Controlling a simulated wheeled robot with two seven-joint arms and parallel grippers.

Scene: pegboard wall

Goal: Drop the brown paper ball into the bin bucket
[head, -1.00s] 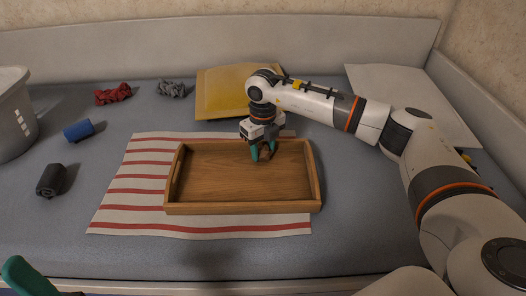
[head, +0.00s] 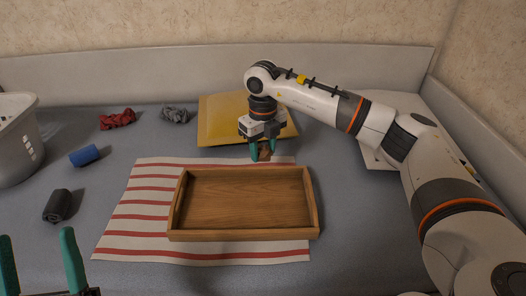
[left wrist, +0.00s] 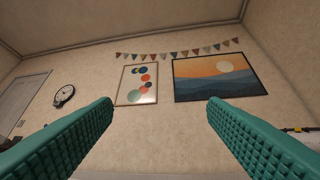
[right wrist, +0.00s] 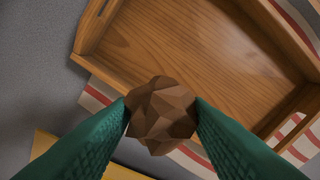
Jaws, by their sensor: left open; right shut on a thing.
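The brown paper ball (right wrist: 161,112) is a crumpled lump held between the green fingers of my right gripper (right wrist: 162,118). In the head view my right gripper (head: 261,150) hangs above the back edge of the tray with the ball (head: 264,153) between its fingertips. The bin bucket (head: 14,150) is a light grey tub at the far left, cut off by the picture edge; its inside is barely visible. My left gripper (head: 38,270) is open and empty at the bottom left; its two spread fingers also show in the left wrist view (left wrist: 160,105), facing the wall.
An empty wooden tray (head: 245,236) lies on a red-striped cloth (head: 135,215). A yellow envelope (head: 218,122) is behind. Between tray and bin are a blue roll (head: 85,155), a dark roll (head: 57,205), red cloth (head: 117,119) and grey cloth (head: 174,114).

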